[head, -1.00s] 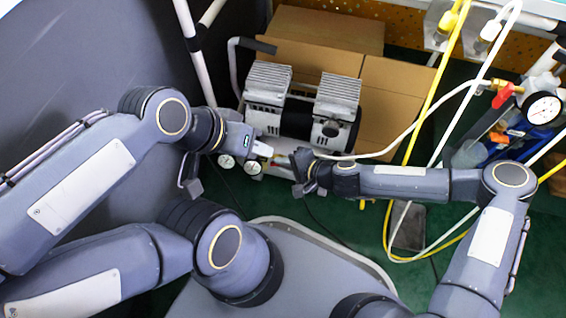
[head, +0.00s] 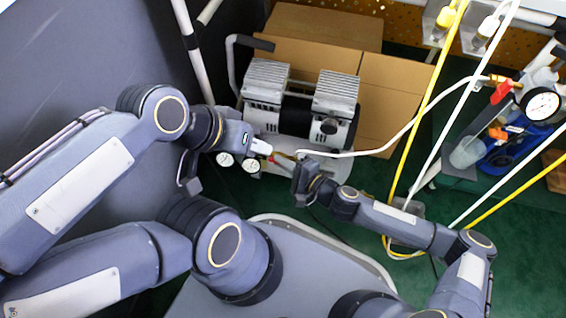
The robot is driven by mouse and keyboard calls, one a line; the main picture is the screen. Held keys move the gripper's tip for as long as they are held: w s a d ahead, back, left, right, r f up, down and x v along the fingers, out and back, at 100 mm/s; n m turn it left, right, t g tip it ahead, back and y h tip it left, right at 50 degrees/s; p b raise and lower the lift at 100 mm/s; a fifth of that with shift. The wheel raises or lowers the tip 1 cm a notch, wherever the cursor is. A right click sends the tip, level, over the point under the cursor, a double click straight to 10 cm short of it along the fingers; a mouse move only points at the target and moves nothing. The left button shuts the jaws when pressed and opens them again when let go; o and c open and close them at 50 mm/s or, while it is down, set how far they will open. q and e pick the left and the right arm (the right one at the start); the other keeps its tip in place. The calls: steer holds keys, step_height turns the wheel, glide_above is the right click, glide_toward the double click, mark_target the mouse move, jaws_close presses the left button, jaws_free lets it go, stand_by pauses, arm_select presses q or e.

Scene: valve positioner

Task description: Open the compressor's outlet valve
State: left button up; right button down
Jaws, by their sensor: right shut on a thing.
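The compressor (head: 305,105) stands on the floor at the upper middle, with two silver-grey heads and a black middle. At its near side, small brass and red parts of the outlet valve (head: 285,157) show between my grippers, where the white hose ends. My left gripper (head: 264,148) is just left of these parts, beside two gauges; its jaw gap is too small to tell. My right gripper (head: 297,166) is at the hose end of the valve and is shut on it. The jaws hide the exact grip point. The handle's angle is not clear.
Two small gauges (head: 239,162) sit under my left gripper. Cardboard boxes (head: 395,85) stand behind the compressor. White and yellow hoses (head: 428,105) cross on the right. A stand with a dial gauge (head: 541,105) and red handle is at the right.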

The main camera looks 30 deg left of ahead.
steer(key=shift+a, duration=0.1)
steer(key=c, duration=1.5)
jaws_free()
steer(key=p+v, duration=0.2)
steer(key=v, duration=0.5)
steer(key=shift+d+p, duration=0.3)
steer(key=shift+d, duration=0.1)
